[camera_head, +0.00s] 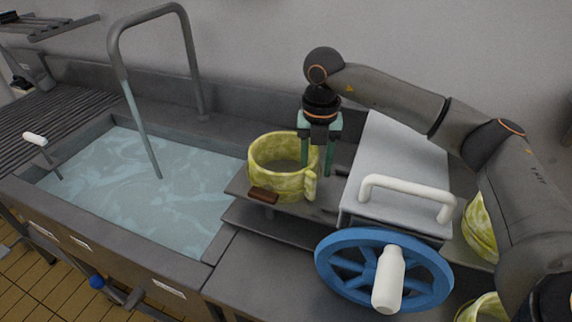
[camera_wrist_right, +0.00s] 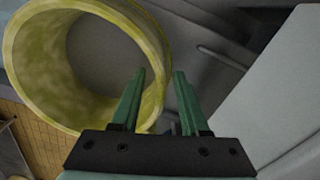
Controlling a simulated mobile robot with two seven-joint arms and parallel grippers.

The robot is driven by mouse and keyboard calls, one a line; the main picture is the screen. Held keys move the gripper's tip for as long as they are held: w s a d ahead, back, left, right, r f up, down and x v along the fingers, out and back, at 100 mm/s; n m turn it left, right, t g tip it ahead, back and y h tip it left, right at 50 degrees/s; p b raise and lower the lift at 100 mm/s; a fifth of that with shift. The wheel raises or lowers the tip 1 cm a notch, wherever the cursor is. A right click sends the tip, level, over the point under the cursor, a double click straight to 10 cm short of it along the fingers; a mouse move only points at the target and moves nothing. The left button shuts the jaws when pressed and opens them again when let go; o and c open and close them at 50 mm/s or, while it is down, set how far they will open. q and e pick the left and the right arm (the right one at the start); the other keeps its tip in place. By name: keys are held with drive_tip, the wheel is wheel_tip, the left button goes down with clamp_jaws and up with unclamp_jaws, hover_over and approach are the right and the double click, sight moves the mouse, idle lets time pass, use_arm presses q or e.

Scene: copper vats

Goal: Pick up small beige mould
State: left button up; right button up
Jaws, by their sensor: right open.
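The mould (camera_head: 270,185) is a yellow-beige, mottled ring with a small handle on its right side, standing on a grey ledge right of the water basin. It also fills the upper left of the right wrist view (camera_wrist_right: 40,70). My right gripper (camera_head: 316,165) points down at the mould's right side, open and empty. In the right wrist view its green fingers (camera_wrist_right: 160,73) lie on either side of the mould's right wall in the picture. I cannot tell how deep the fingertips reach. My left gripper is not in view.
A basin of water (camera_head: 130,185) with a bent pipe (camera_head: 195,70) lies to the left. A grey box lid with a white handle (camera_head: 405,190) and a blue wheel (camera_head: 335,282) stand close on the right. More yellow moulds (camera_head: 478,232) show partly behind my right arm.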

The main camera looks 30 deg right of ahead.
drive_tip(key=shift+f, duration=0.1)
drive_tip(key=shift+c, duration=0.2)
clamp_jaws()
idle(1.2)
